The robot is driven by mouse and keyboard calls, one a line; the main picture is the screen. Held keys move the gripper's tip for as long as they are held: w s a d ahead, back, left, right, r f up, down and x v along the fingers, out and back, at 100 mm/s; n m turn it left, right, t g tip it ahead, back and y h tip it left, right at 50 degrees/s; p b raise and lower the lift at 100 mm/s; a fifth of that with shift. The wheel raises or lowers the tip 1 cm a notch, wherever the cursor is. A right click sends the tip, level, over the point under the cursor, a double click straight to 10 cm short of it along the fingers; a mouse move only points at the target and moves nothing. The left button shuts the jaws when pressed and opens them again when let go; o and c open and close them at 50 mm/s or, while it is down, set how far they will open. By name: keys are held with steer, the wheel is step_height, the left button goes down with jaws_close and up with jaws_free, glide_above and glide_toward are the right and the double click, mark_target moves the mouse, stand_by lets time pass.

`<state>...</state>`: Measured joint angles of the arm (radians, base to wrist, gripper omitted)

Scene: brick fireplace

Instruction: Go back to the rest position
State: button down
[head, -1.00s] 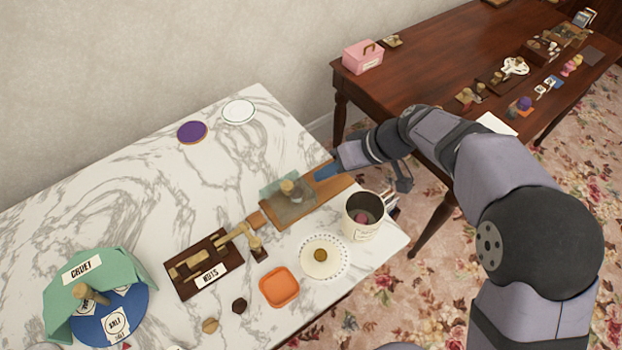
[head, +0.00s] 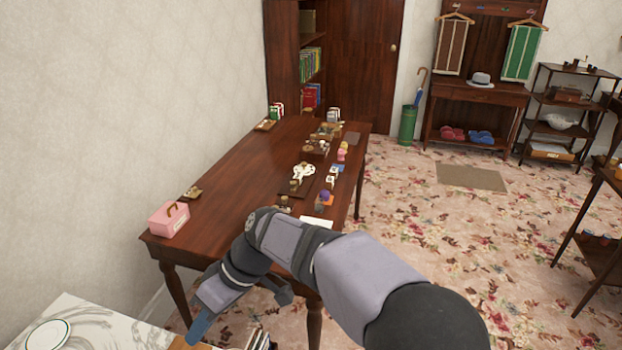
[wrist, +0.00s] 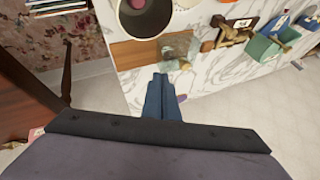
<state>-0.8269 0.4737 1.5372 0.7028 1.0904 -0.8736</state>
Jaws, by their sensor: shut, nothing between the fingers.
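Ahead of the fingertips lie a wooden board (wrist: 135,53) and a translucent greenish piece (wrist: 178,46) on the marble table (wrist: 130,88). The fingers look apart from them, though the height above the table is hard to judge.
The dark wooden table (head: 235,185) carries a pink box (head: 168,219) and several small items. Carpet (head: 420,260) is open at right.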

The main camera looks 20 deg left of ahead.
steer(key=w+d+f+m+t+h+p, duration=0.1)
steer(key=w+d+m, duration=0.2)
steer(key=d, duration=0.6)
steer(key=w+d+f+m+t+h+p, duration=0.1)
steer(key=w+d+m, duration=0.15)
steer(key=d, duration=0.65)
steer(key=w+d+f+m+t+h+p, duration=0.15)
steer(key=d+m, duration=0.25)
steer(key=d, duration=0.5)
steer(key=s+d+f+m+h, duration=0.1)
steer(key=s+d+m, duration=0.2)
steer(key=d, duration=0.6)
steer(key=s+d+f+m+h+p, duration=0.1)
steer(key=s+d+m, duration=0.2)
steer(key=d, duration=0.6)
steer(key=shift+s+d+t, duration=0.35)
steer(key=shift+s+d, duration=0.05)
steer(key=shift+s, duration=0.35)
